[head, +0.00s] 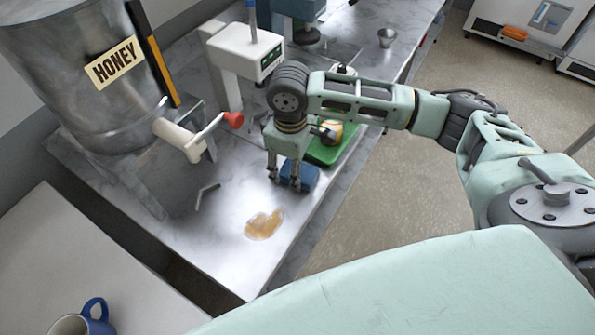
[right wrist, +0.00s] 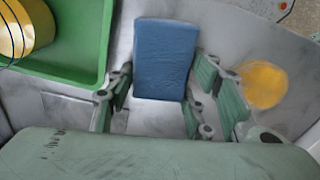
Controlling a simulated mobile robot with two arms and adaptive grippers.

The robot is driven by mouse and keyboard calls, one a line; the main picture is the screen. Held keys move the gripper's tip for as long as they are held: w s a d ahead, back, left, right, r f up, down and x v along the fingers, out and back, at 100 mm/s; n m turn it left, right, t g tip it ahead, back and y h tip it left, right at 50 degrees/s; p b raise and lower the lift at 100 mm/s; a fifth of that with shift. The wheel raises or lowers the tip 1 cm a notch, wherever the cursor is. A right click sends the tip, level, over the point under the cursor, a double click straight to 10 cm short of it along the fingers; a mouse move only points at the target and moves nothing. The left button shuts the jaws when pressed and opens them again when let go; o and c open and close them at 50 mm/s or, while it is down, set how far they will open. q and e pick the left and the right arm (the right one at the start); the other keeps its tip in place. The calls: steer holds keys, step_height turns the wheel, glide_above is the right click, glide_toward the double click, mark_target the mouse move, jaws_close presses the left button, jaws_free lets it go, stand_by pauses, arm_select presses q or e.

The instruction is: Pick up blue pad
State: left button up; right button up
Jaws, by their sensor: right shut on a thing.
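The blue pad (head: 301,177) is on the marble counter, partly hidden behind my right gripper (head: 284,180) in the head view. In the right wrist view the pad (right wrist: 166,55) is a blue rectangle between the fingers of my right gripper (right wrist: 163,88). The right gripper points down and is shut on the pad. I cannot tell whether the pad is lifted off the counter. My left gripper is not in view.
A honey-coloured puddle (head: 264,225) lies on the counter near the pad. A green tray (head: 332,153) with a yellow-banded thing stands beside the gripper. A steel honey tank (head: 85,80) with a red-handled tap (head: 185,140) is at left. A blue mug (head: 95,318) is at lower left.

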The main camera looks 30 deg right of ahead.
steer(key=shift+r, duration=0.7)
step_height(320, 180, up, 3)
steer(key=shift+w+f+b, duration=0.1)
steer(key=shift+f+b, duration=0.1)
steer(key=shift+b, duration=0.3)
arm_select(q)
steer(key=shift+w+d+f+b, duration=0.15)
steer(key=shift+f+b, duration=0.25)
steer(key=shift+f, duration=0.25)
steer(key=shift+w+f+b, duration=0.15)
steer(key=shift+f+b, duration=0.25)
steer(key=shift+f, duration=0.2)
arm_select(e)
steer(key=s+d+r, duration=0.7)
steer(key=s+d, duration=0.1)
steer(key=shift+d, duration=0.3)
